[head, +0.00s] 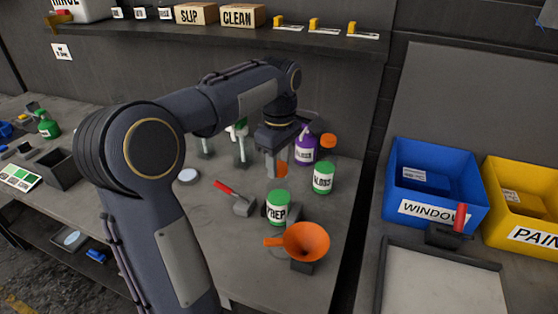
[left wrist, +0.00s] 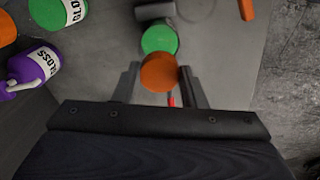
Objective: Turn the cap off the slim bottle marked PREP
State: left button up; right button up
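A bottle marked PREP (head: 278,213) stands on the bench with a white label and a green top. That green top (left wrist: 160,38) shows from above in the left wrist view. My left gripper (head: 277,165) points down just behind it, seen from the head. An orange round piece (left wrist: 159,72) lies between its two fingers, close to both; it also shows in the head view (head: 282,170). I cannot tell whether the fingers press on it, or whether it is a loose cap or the top of another bottle. My right gripper is not in view.
An orange funnel (head: 306,241) stands in front of the PREP bottle. A green GLOSS bottle (head: 323,178), a purple GLOSS bottle (head: 305,150) and an orange-topped one (head: 328,142) stand close on the right. Bare bench lies front left.

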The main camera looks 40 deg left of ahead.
pick_arm(q)
jog(key=c, duration=0.4)
jog(key=shift+r+n+p, duration=0.15)
jog(key=shift+n+p, duration=0.2)
jog(key=shift+n, duration=0.35)
jog(key=shift+c, duration=0.2)
jog(key=n+p, duration=0.1)
jog(key=n, duration=0.2)
jog(key=shift+n, duration=0.3)
jog(key=n+p, duration=0.1)
jog(key=n, duration=0.4)
jog(key=shift+p, duration=0.35)
jog(key=n, duration=0.3)
jog(key=shift+n+p, duration=0.3)
jog(key=shift+p, duration=0.1)
jog(key=shift+n, duration=0.6)
